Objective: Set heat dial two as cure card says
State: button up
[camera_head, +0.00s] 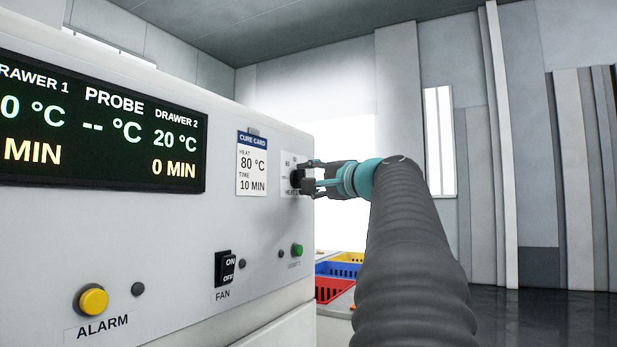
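The cure card (252,164) is on the machine's front panel and reads heat 80 °C, time 10 min. To its right is a small white dial plate with a black dial (295,179); its label is partly covered and only "HEAT" can be made out. My gripper (306,178) reaches this dial from the right, with its fingertips at the dial. Whether they are clamped on it cannot be told. The dial's pointer is hidden. The display (100,125) shows drawer 2 at 20 °C and 0 MIN.
Below are a fan switch (226,268), a green button (297,250) and a yellow alarm button (93,301). Blue (338,269), yellow (349,257) and red (331,290) crates stand behind the machine's right edge. Open floor lies at right.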

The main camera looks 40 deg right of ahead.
jog(key=shift+m+g, duration=0.4)
jog(key=shift+m, duration=0.6)
jog(key=o, duration=1.1)
jog(key=shift+o, duration=0.2)
jog(key=shift+s, duration=0.15)
jog(key=s, duration=1.1)
jog(key=shift+s, duration=0.35)
